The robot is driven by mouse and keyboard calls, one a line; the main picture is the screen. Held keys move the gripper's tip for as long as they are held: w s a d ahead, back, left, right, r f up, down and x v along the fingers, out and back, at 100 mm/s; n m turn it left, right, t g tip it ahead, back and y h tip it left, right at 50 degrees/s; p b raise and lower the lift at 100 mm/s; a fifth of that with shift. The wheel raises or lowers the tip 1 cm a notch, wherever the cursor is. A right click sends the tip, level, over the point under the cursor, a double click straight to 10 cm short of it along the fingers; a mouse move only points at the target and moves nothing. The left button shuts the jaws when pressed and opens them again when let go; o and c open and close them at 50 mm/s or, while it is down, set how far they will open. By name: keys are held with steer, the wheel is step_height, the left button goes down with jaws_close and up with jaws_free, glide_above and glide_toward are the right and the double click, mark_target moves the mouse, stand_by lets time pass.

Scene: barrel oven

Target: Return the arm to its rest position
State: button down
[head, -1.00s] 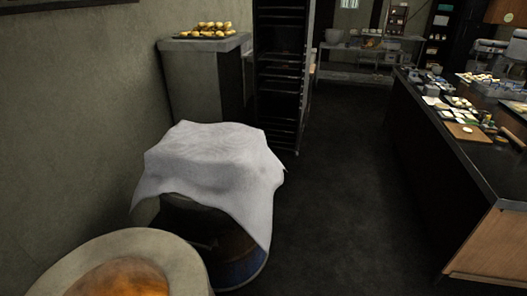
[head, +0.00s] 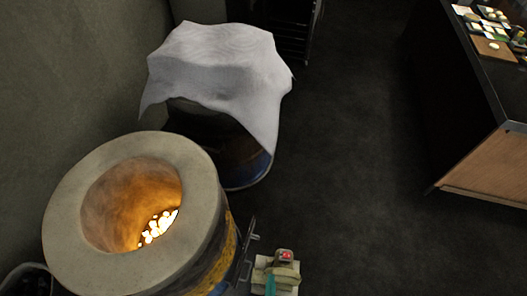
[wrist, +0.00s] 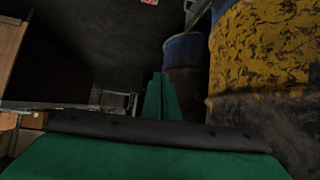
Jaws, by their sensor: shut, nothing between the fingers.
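My gripper (wrist: 161,85) shows in the wrist view as green fingers close together at the middle. They are shut with nothing between them. A broad green part of my gripper with a dark edge fills the bottom of that view. The yellow, dark-stained oven barrel (wrist: 262,50) stands close on the right, and a blue barrel (wrist: 184,65) is behind it.
A barrel draped with a white cloth (head: 215,60) stands behind the oven. The counter (head: 465,120) is at right. The dark floor (head: 345,150) between is clear.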

steer(key=s+a+r+t, duration=0.1)
steer(key=s+r+t, duration=0.1)
steer(key=r, duration=0.9)
steer(key=s+a+r+t+y, duration=0.1)
steer(key=s+r+t, duration=0.1)
steer(key=r, duration=0.9)
steer(key=shift+s+a+n+t, duration=0.2)
steer(key=shift+s+n+t, duration=0.1)
steer(key=shift+s+n, duration=0.1)
steer(key=shift+r, duration=0.1)
